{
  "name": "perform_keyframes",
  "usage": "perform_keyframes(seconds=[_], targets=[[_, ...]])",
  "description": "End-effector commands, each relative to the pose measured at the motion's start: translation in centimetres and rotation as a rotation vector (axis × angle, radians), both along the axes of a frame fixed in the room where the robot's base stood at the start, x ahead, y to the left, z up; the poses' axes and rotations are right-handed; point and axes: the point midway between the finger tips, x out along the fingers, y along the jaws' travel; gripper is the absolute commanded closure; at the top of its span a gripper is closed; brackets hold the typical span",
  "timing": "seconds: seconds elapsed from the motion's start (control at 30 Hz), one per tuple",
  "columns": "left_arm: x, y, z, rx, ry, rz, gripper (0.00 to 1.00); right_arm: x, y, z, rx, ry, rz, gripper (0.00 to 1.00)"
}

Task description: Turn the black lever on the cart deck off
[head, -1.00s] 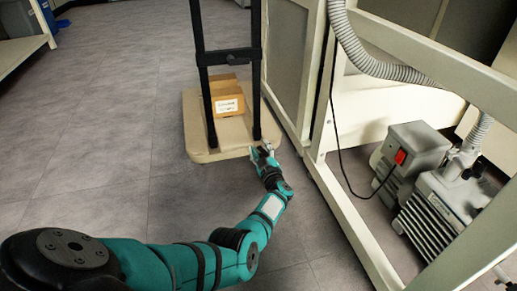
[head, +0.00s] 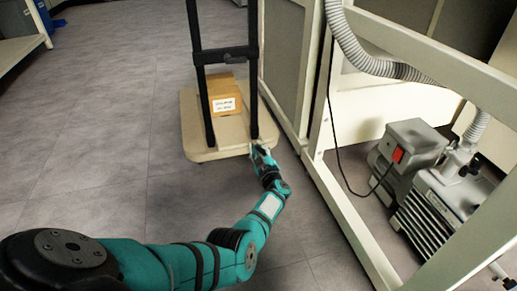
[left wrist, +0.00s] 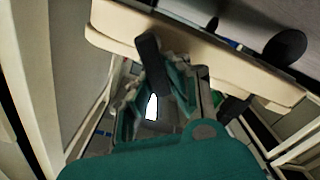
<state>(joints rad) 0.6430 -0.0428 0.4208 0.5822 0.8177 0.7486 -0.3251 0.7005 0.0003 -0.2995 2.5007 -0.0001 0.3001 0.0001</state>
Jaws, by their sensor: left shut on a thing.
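The cart (head: 197,141) has a beige deck and a black upright handle frame, and stands on the floor ahead. My left gripper (head: 260,149) reaches the deck's near right edge. In the left wrist view a black lever (left wrist: 150,62) shows at the deck edge (left wrist: 125,28), between the fingers of my left gripper (left wrist: 152,88), which is shut on it. In the head view the lever is too small and covered to make out. My right gripper is not in view.
A labelled cardboard box (head: 225,97) sits on the deck. A cream metal frame (head: 318,140) stands close to the right of my gripper. A grey pump (head: 415,148) with a red switch and a hose (head: 350,45) are farther right. Floor to the left is clear.

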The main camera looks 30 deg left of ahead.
Motion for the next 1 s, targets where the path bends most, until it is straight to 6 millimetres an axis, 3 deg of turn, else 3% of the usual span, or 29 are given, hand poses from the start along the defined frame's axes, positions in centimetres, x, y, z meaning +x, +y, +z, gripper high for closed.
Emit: perform_keyframes(seconds=[1.0], targets=[[-1.1, 0.9, -2.5, -0.515, -0.6, 0.001, 1.0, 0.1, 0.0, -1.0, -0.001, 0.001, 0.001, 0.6]])
